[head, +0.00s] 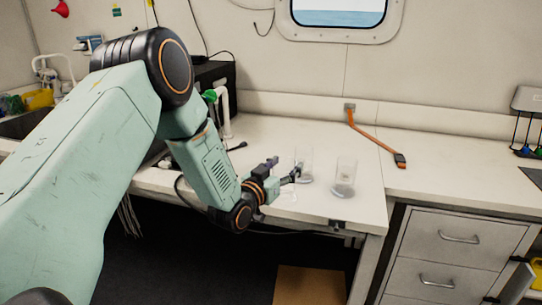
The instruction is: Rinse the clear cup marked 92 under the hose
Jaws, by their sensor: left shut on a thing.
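My left gripper (287,169) reaches in over the white counter and is shut at the near clear cup's left side. This clear cup (305,165) stands upright at or just above the counter, its lower part partly behind a finger. A second clear cup (344,177) stands upright to its right, apart from the gripper. No number is readable on either cup, so I cannot tell which is marked 92. I cannot make out the hose for certain; a white spout (45,72) rises by the sink at the far left. My right gripper is not in view.
The white counter (290,135) is clear behind the cups. An orange strap (374,136) lies on it toward the right. A black box (216,76) stands behind my left arm. Drawers (450,240) are below right, and a dark rack (527,135) stands at the right edge.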

